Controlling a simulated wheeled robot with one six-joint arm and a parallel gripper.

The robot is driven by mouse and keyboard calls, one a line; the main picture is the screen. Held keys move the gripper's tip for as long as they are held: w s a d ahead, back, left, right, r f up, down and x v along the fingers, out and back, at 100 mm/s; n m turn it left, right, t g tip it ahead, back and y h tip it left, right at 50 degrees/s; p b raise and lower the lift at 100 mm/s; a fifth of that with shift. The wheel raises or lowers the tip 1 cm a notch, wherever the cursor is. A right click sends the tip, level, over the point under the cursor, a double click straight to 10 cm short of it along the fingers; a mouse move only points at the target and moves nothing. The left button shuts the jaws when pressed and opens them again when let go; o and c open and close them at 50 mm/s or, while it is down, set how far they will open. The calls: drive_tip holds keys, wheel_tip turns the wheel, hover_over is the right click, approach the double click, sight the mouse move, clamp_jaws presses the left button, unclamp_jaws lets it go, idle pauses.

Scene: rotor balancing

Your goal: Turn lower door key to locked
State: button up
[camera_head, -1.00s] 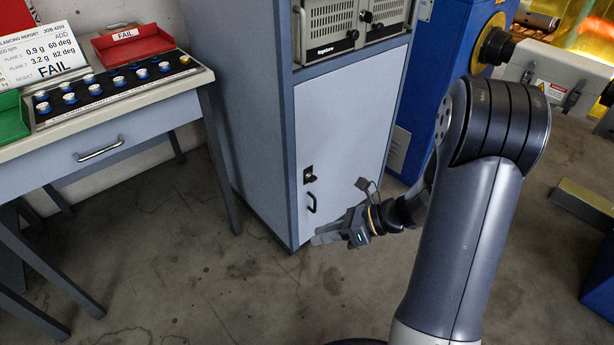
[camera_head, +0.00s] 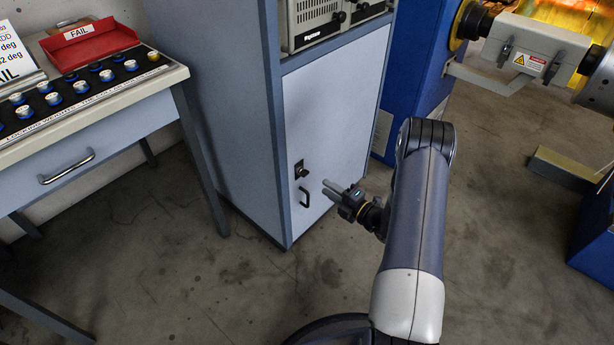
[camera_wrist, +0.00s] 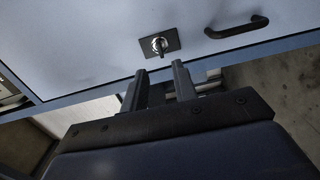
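The lower door (camera_head: 335,115) of the blue-grey cabinet is shut. Its key (camera_head: 301,171) sits in a dark lock plate near the door's left edge, above the black handle (camera_head: 305,195). In the wrist view the key (camera_wrist: 159,45) stands out from its plate just beyond my fingertips, with the handle (camera_wrist: 237,27) to the right. My gripper (camera_head: 334,188) is in front of the door, to the right of the key and slightly lower. In the wrist view its two fingers (camera_wrist: 158,74) are apart with nothing between them. The key does not appear to touch them.
A workbench (camera_head: 95,130) with a drawer, a red FAIL tray (camera_head: 90,45) and several small weights stands at the left. A blue machine (camera_head: 408,85) is right of the cabinet. The floor (camera_head: 215,285) in front of the cabinet is clear.

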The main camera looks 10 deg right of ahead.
sight(304, 173)
drive_tip(key=b+x, duration=0.1)
drive_tip(key=x, duration=0.7)
drive_tip(key=shift+w+a+b, duration=0.25)
drive_tip(key=shift+b, duration=0.15)
drive_tip(key=shift+c, duration=0.5)
clamp_jaws()
